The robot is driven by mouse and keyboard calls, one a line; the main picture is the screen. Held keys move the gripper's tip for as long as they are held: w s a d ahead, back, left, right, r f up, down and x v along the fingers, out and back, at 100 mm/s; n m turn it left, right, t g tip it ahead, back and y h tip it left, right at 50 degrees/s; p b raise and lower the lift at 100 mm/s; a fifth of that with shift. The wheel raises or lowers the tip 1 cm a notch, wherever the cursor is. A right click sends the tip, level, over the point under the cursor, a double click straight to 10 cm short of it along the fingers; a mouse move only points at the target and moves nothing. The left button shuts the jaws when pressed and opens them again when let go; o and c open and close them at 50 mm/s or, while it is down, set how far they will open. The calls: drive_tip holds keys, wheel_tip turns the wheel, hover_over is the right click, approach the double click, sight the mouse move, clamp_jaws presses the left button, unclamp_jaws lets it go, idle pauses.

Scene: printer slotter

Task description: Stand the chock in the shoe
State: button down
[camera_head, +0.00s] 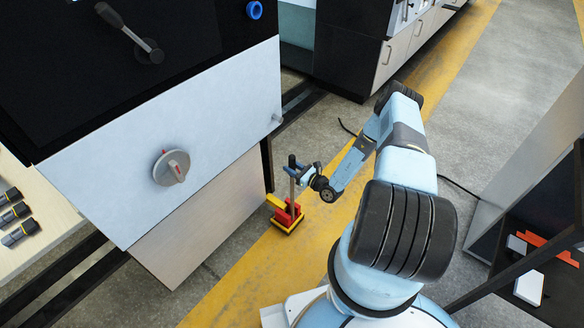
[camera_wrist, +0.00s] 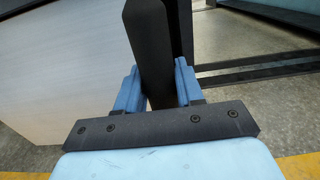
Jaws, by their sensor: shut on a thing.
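The chock (camera_head: 286,214) is a red block with an upright grey handle, dark at the top. In the head view it is low down beside the machine's lower corner. Yellow parts, which look like the shoe (camera_head: 275,201), show around its left side and bottom. I cannot tell whether the chock is fully seated or just above the floor. My gripper (camera_head: 297,172) is shut on the handle near its upper part. In the wrist view, the blue fingers of my gripper (camera_wrist: 157,90) hold the dark handle (camera_wrist: 158,45) between them; the red block is hidden there.
The machine with a pale front panel (camera_head: 215,130) stands close on the left. A yellow floor stripe (camera_head: 250,265) runs under the chock. A dark shelf (camera_head: 535,235) with red and white items stands at the right. Grey floor (camera_head: 480,120) is open between.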

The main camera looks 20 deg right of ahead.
drive_tip(key=shift+w, duration=0.1)
drive_tip(key=c, duration=0.7)
unclamp_jaws()
drive_tip(key=shift+o, duration=0.4)
drive_tip(key=shift+s+f, duration=0.2)
drive_tip(key=v, duration=1.3)
drive_tip(key=shift+s+d, duration=0.15)
drive_tip(key=shift+d, duration=0.1)
drive_tip(key=shift+r, duration=0.1)
